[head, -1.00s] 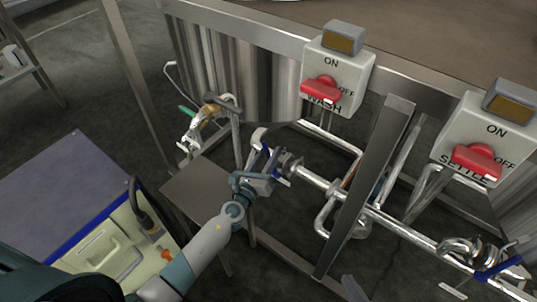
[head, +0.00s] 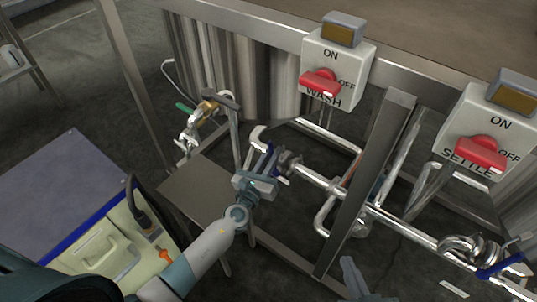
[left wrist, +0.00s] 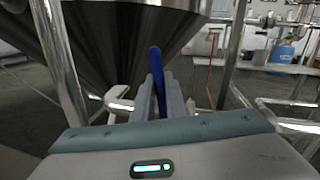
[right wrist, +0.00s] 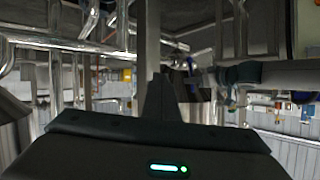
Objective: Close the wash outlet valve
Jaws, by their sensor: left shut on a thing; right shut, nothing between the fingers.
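The wash outlet valve has a blue lever handle (head: 268,157) on the steel pipe below the box labelled WASH (head: 336,72). My left gripper (head: 264,170) is at this handle. In the left wrist view the blue handle (left wrist: 157,68) stands up between the closed fingers of the left gripper (left wrist: 158,100), which are shut on it. The valve body is partly hidden behind the gripper. My right gripper (right wrist: 160,92) is shut and empty in the right wrist view. A grey part of it shows at the bottom of the head view (head: 350,277).
A slanting steel post (head: 365,190) stands right of the valve. Another blue-handled valve (head: 498,266) is at the lower right, below the SETTLE box (head: 478,130). A green-handled valve (head: 184,108) is at the left. A cabinet (head: 70,190) stands at the lower left.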

